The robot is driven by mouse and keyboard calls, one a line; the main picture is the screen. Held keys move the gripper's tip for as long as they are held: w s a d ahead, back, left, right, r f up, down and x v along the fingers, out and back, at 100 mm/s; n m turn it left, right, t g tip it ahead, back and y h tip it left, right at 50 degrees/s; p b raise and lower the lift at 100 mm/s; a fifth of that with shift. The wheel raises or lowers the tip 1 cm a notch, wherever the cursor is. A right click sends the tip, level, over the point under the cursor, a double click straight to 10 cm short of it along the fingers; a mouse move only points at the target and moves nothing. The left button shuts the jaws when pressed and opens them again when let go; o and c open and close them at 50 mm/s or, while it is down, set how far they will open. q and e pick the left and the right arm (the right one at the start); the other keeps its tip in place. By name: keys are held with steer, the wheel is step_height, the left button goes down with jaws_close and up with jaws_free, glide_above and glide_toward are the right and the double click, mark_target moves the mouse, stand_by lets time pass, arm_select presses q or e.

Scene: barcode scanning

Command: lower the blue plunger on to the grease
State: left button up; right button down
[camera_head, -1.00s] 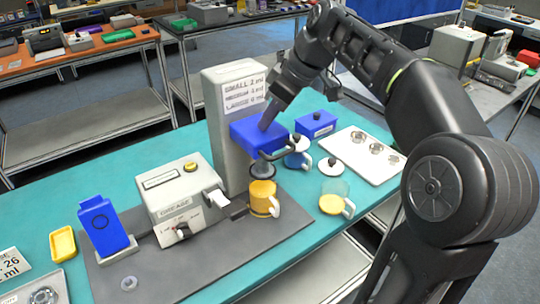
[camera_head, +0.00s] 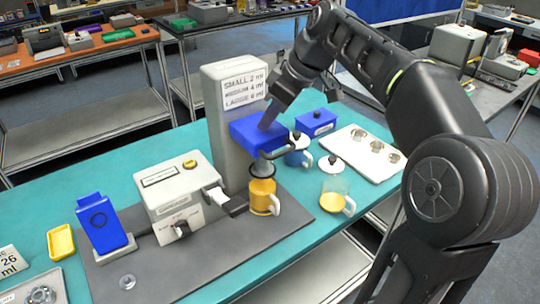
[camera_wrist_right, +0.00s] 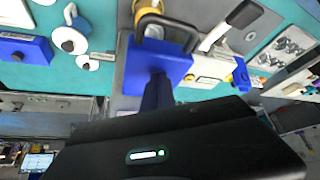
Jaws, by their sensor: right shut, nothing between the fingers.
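The blue plunger head (camera_head: 256,133) is on the front of the tall light grey column (camera_head: 228,88). Below it a jug of yellow grease (camera_head: 262,196) with a white handle stands on the dark grey mat; the plunger's lower disc is now hidden at or inside the jug's top. My right gripper (camera_head: 268,124) comes down from above with its tip against the top of the blue plunger head. It is shut and holds nothing. In the right wrist view the blue head (camera_wrist_right: 158,62) with its dark loop handle sits right at the gripper tip. My left gripper is not in view.
A grey boxed unit (camera_head: 175,198) with a dial stands left of the jug, beside a blue upright holder (camera_head: 103,225). Right are a second jug with yellow contents (camera_head: 333,203), a blue box (camera_head: 317,123) and a white tray (camera_head: 357,162).

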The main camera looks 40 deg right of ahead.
steer(key=shift+f+b, duration=0.9)
steer(key=shift+f, duration=0.4)
step_height(320, 180, up, 9)
steer(key=p, duration=0.8)
steer(key=shift+r, duration=0.2)
